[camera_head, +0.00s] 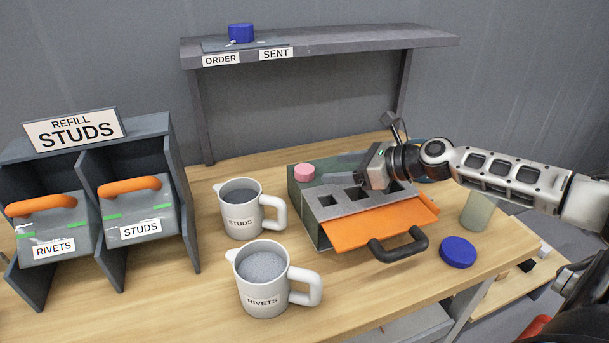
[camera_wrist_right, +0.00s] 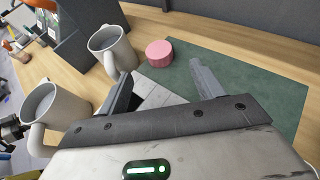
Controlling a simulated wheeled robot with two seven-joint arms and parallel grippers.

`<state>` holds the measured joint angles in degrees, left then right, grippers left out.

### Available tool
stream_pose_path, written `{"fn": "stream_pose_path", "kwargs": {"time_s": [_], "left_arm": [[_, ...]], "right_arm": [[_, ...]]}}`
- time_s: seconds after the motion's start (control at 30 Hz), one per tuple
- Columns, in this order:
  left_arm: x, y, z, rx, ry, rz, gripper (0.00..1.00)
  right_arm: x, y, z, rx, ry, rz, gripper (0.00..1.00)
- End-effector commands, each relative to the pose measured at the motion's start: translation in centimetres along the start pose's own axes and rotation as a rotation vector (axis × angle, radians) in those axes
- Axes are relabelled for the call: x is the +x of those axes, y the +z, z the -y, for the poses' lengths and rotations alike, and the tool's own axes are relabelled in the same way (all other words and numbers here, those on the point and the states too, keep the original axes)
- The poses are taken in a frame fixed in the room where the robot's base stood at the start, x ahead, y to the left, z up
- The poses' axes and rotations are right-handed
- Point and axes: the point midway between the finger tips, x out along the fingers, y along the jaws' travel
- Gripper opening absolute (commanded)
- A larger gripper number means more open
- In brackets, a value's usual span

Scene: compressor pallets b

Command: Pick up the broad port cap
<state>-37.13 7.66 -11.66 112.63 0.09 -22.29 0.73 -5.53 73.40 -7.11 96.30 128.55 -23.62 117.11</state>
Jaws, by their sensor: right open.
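A short, round pink cap (camera_head: 304,172) sits on the back left part of the dark green block (camera_head: 306,203). In the wrist view the same pink cap (camera_wrist_right: 159,53) lies ahead of my right gripper (camera_wrist_right: 161,72), beyond and between its two spread fingertips, not touching them. The right gripper is open and empty, low over the green surface to the right of the pink cap. A wider, flat blue cap (camera_head: 457,252) lies on the table at the right. Which cap is the broad port cap is not labelled. My left gripper is not in view.
The green block carries a grey slotted plate (camera_head: 330,207) and an orange tray (camera_head: 360,233) with a black handle. Mugs marked STUDS (camera_head: 238,210) and RIVETS (camera_head: 262,280) stand left of it. A shelf (camera_head: 330,42) spans behind, bearing a blue piece (camera_head: 241,33).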

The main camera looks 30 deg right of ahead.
Motion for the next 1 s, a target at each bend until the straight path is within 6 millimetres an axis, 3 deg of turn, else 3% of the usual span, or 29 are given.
{"fn": "stream_pose_path", "kwargs": {"time_s": [0.2, 0.47, 0.8, 1.0], "left_arm": [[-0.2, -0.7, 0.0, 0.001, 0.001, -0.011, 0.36], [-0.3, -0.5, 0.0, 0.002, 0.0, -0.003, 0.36], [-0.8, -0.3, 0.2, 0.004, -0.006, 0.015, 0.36], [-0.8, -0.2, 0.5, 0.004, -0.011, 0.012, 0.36]], "right_arm": [[1.8, 0.1, 0.1, 0.002, -0.001, 0.003, 0.67], [2.8, 0.2, -0.1, 0.003, 0.001, 0.002, 0.67], [6.8, 0.6, -0.1, 0.004, 0.001, 0.004, 0.67], [7.7, 0.3, -0.2, 0.002, 0.001, 0.0, 0.67]]}}
